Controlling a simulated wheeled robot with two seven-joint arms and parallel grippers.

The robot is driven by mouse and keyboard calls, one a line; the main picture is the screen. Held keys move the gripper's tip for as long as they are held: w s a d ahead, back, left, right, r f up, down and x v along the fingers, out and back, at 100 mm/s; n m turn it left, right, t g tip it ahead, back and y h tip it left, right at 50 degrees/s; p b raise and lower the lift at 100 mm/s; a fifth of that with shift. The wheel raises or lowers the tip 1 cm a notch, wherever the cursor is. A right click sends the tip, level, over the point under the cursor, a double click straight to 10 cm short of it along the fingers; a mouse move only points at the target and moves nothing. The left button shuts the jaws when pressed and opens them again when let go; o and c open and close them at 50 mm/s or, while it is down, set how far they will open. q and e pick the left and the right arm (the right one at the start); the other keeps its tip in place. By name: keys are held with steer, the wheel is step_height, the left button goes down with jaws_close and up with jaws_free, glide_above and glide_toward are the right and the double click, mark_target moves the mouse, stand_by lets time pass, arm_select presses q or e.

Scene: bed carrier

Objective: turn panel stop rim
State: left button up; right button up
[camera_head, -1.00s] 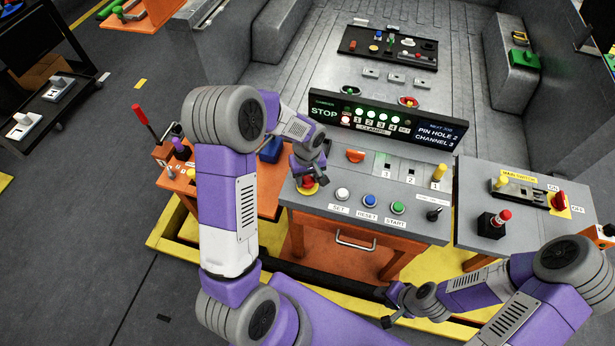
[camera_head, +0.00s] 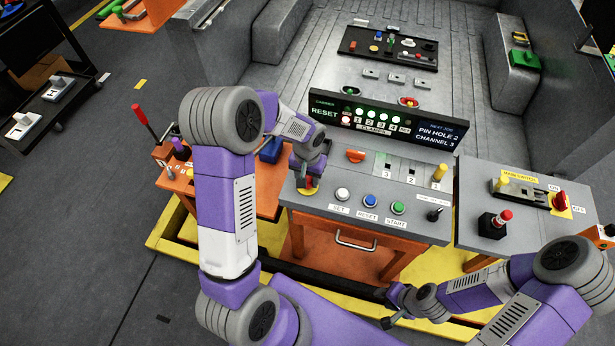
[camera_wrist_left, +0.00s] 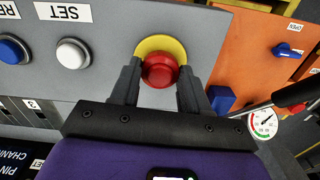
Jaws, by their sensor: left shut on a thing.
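The red stop button (camera_wrist_left: 160,70) sits on a yellow round base (camera_wrist_left: 160,44) at the near left of the grey control panel (camera_head: 327,187). My left gripper (camera_head: 309,188) points down over it. In the left wrist view its two dark fingers (camera_wrist_left: 155,88) stand on either side of the red knob and are shut on it. In the head view the gripper hides most of the button. The display (camera_head: 388,122) reads RESET at its left end. My right gripper (camera_head: 384,308) is low at the front, empty and open, away from the panel.
White SET (camera_head: 342,194), blue RESET (camera_head: 369,200) and green START (camera_head: 398,208) buttons lie right of the stop button. An orange side table (camera_head: 240,192) with a red-handled lever (camera_head: 145,122) stands left. A grey main switch panel (camera_head: 475,225) stands right.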

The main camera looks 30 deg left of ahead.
arm_select(q)
steer(key=shift+m, duration=0.4)
steer(key=o, duration=1.1)
steer(key=shift+c, duration=0.2)
step_height(320, 180, up, 8)
steer(key=shift+f+p, duration=0.25)
steer(key=shift+p, duration=0.3)
